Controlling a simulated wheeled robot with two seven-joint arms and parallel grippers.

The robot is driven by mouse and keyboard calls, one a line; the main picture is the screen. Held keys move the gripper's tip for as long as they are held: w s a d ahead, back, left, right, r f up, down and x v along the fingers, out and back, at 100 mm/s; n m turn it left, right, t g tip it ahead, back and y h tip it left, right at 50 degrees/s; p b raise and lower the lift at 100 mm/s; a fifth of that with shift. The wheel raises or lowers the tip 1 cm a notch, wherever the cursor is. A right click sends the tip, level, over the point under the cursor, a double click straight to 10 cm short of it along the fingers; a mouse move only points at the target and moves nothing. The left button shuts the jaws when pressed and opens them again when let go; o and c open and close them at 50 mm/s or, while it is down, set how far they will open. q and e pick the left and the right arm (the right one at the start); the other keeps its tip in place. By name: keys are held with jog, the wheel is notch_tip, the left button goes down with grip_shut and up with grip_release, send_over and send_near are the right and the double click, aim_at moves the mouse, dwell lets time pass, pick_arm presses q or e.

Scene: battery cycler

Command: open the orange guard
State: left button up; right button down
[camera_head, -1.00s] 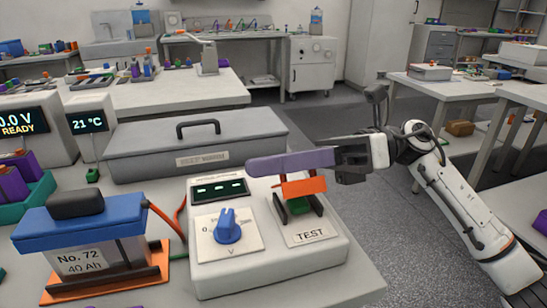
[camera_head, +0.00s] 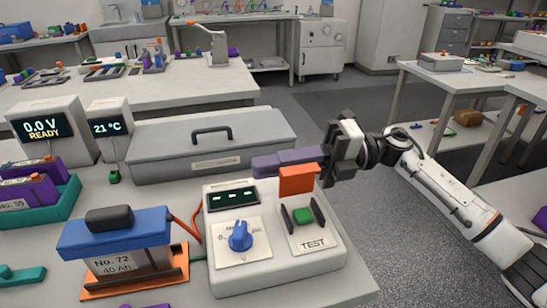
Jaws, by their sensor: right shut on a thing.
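The orange guard (camera_head: 297,180) stands raised, roughly upright, at the back of the TEST part of the white control box (camera_head: 275,262). The green button (camera_head: 303,215) below it is uncovered, between two dark side brackets. My right gripper (camera_head: 328,163) is just behind and right of the guard. Whether the bar touches the guard cannot be told. My left gripper is not in view.
A blue knob (camera_head: 240,236) and small display (camera_head: 233,197) are on the control box. Battery No. 72 (camera_head: 115,240) stands on an orange base to its left. A grey lidded case (camera_head: 210,144) lies behind. The aisle floor is clear on the right.

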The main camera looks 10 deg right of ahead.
jog(key=shift+w+m, duration=0.25)
jog(key=shift+m, duration=0.25)
jog(key=shift+f, duration=0.15)
jog(key=c, duration=1.9)
grip_release()
jog(key=d+b, duration=0.1)
jog(key=d, duration=0.9)
jog(key=shift+w+d, duration=0.15)
jog(key=shift+w, duration=0.05)
